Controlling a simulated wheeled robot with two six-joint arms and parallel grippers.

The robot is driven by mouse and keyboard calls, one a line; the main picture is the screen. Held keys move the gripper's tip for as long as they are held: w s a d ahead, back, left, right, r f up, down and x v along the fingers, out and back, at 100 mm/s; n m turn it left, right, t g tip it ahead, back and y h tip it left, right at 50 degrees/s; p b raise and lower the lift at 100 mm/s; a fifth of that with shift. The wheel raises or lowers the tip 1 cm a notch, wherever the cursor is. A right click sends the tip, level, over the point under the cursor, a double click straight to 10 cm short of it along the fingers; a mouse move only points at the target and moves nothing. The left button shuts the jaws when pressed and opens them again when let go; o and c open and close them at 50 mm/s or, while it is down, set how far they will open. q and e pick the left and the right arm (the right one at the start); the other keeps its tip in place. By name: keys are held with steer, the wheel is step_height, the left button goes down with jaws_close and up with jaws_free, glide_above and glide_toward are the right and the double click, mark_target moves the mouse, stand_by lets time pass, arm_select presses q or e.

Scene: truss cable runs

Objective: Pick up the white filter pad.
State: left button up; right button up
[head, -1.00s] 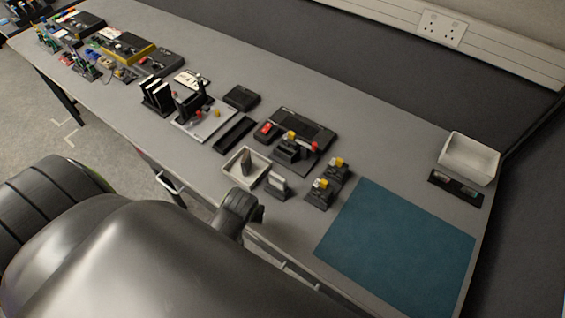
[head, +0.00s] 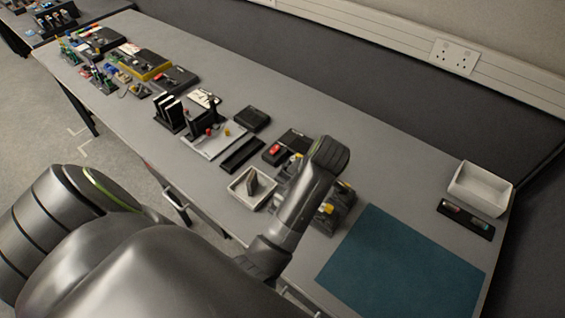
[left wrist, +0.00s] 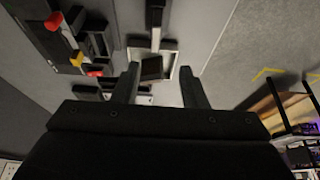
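In the left wrist view a small whitish piece (left wrist: 143,99) shows low between my fingers, partly hidden by the gripper body; it may be the white filter pad. In the head view my left arm covers the place beside the tray where a pale pad stood in a dark holder. My left gripper (left wrist: 158,72) is open and empty, its two dark fingers spread apart over the table. The gripper itself is not clear in the head view. My right gripper is in neither view.
A white tray (head: 232,189) holds a dark grey block (head: 252,182); the tray also shows in the left wrist view (left wrist: 173,62). Dark fixtures with yellow knobs (head: 327,208) stand close by my arm. A blue mat (head: 405,265) lies clear; a white bin (head: 482,187) stands at the right.

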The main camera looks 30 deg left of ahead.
arm_select(q)
steer(key=p+x, duration=0.1)
steer(key=x, duration=0.8)
steer(key=shift+w+f+p, duration=0.15)
steer(key=shift+f+p, duration=0.15)
steer(key=x, duration=0.3)
steer(key=shift+w+d+p, duration=0.1)
steer(key=shift+w+p, duration=0.05)
steer(key=shift+p, duration=0.25)
steer(key=shift+f, duration=0.55)
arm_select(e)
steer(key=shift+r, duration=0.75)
arm_select(q)
jaws_close()
